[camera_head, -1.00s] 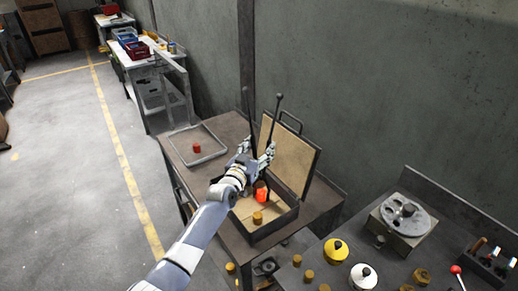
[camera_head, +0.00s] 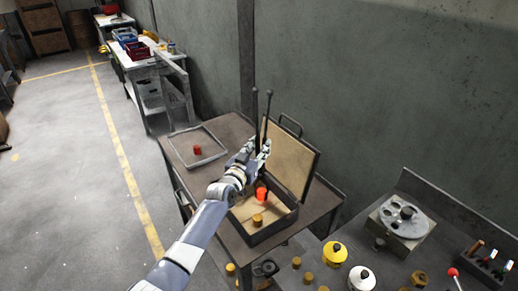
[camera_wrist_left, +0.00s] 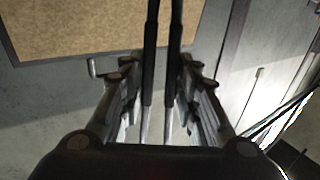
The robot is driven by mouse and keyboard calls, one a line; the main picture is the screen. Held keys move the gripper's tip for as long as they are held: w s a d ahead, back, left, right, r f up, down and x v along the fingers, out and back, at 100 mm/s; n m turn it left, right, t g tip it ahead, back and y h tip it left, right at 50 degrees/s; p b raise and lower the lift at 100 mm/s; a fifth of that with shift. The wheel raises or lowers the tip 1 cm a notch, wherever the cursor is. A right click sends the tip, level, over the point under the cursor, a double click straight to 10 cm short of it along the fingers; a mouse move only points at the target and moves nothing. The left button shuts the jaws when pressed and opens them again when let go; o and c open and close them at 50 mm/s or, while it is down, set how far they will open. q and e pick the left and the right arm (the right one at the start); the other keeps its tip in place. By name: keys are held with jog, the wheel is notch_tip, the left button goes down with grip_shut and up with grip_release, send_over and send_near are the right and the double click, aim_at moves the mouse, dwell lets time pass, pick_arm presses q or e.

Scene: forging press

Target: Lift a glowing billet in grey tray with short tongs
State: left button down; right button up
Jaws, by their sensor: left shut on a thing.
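The short tongs (camera_head: 268,108) stand upright, handles up and close together. My left gripper (camera_head: 262,149) is shut on them above the open lined box (camera_head: 276,231). The wrist view shows the tongs' two dark arms (camera_wrist_left: 175,65) side by side between the fingers of my left gripper (camera_wrist_left: 158,105). A bright orange-red glowing billet (camera_head: 262,194) is in the box, just below the gripper. The tongs' lower ends are hidden, so I cannot tell whether they touch it. The grey tray (camera_head: 211,158) lies left of the box with a duller red billet (camera_head: 197,150) in it. My right gripper is not in view.
The box's raised lid (camera_head: 291,160) stands just right of the gripper. A brown billet (camera_head: 257,219) is also in the box. The near bench (camera_head: 345,233) holds a yellow pot (camera_head: 335,251), a white pot (camera_head: 362,277) and several brown billets. A wall rises behind.

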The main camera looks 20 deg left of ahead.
pick_arm(q)
notch_tip(320, 180, up, 10)
jog(key=p, duration=0.6)
dwell(0.4)
jog(key=shift+r, duration=0.1)
jog(key=shift+r, duration=0.45)
